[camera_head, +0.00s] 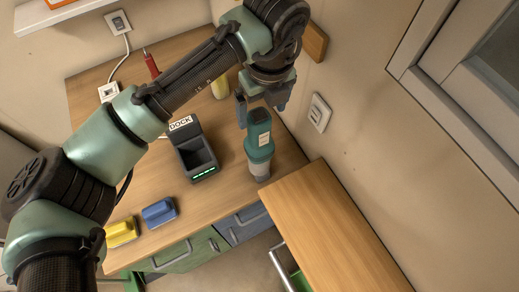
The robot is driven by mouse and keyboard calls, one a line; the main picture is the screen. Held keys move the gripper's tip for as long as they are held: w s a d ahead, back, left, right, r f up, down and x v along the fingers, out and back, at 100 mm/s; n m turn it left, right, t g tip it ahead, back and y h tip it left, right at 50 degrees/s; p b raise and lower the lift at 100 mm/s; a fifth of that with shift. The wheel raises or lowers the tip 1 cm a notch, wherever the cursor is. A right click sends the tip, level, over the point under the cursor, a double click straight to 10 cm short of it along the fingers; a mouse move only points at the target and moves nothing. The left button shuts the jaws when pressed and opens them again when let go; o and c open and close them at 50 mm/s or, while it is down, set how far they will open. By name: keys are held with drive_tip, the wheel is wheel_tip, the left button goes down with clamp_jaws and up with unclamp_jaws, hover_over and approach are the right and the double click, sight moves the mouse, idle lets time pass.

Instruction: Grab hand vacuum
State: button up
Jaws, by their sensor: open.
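The hand vacuum (259,144) is teal with a grey clear-looking lower end and a pale label. It is on the wooden counter (226,119), to the right of the black dock (195,150). My gripper (255,107) points down at the top end of the vacuum. Its jaws are open, with one finger at the left of the vacuum's top and the other at the right, behind or beside it. I cannot tell whether the fingers touch the vacuum.
A blue block-like item (159,212) and a yellow one (121,232) lie at the counter's front left. A red tool (151,65) and a yellow bottle (219,87) stand behind. A raised wooden top (325,220) is at front right. The wall with a switch (319,113) is close on the right.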

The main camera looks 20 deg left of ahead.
sight(259, 146)
drive_tip(key=shift+s+a+f+p, duration=0.15)
drive_tip(key=shift+f+p, duration=0.3)
drive_tip(key=shift+f, duration=0.1)
drive_tip(key=f, duration=0.1)
drive_tip(key=f+p, duration=0.1)
drive_tip(key=f, duration=0.2)
drive_tip(key=shift+a+f, duration=0.2)
drive_tip(key=shift+a, duration=0.1)
clamp_jaws()
drive_tip(key=shift+r, duration=0.1)
